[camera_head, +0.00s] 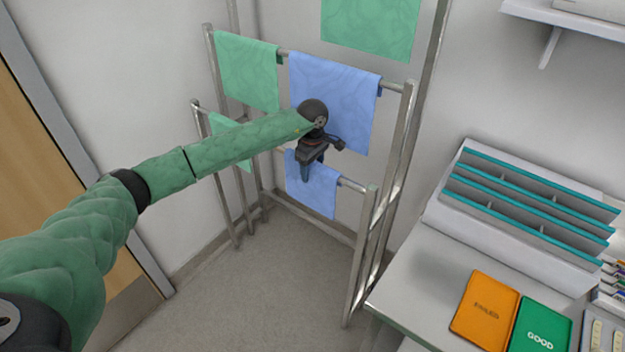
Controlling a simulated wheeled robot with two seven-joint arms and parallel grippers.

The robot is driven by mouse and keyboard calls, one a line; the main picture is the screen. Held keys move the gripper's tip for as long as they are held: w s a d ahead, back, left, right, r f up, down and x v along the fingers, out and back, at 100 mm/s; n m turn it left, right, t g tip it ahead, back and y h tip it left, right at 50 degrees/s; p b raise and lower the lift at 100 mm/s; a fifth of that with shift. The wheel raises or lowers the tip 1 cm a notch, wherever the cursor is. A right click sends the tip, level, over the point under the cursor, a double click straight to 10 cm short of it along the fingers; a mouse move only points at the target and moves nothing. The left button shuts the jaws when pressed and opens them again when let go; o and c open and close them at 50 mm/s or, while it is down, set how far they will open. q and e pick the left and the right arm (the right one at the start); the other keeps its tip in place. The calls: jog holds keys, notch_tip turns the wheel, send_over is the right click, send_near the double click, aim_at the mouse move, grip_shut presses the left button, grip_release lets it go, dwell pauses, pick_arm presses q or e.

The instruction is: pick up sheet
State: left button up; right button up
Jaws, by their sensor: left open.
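Several sheets hang on a metal rack (402,150). A blue sheet (355,95) and a green sheet (247,70) hang over the upper rail. A smaller blue sheet (318,192) hangs on the lower front rail, and a part of a green one (232,140) shows at the left behind my arm. Another green sheet (370,28) hangs higher up at the back. My left gripper (306,176) points down in front of the blue sheets, with its tips over the lower blue one in the picture. It is open; I cannot tell whether it touches cloth. My right gripper is not in view.
A white table (420,300) at the right bears a grey sorter with teal edges (530,205), an orange booklet (485,308) and a green booklet marked GOOD (541,326). A wall shelf (570,18) is at the upper right. The floor (250,290) before the rack is clear.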

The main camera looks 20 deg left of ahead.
pick_arm(q)
jog(key=c, duration=1.3)
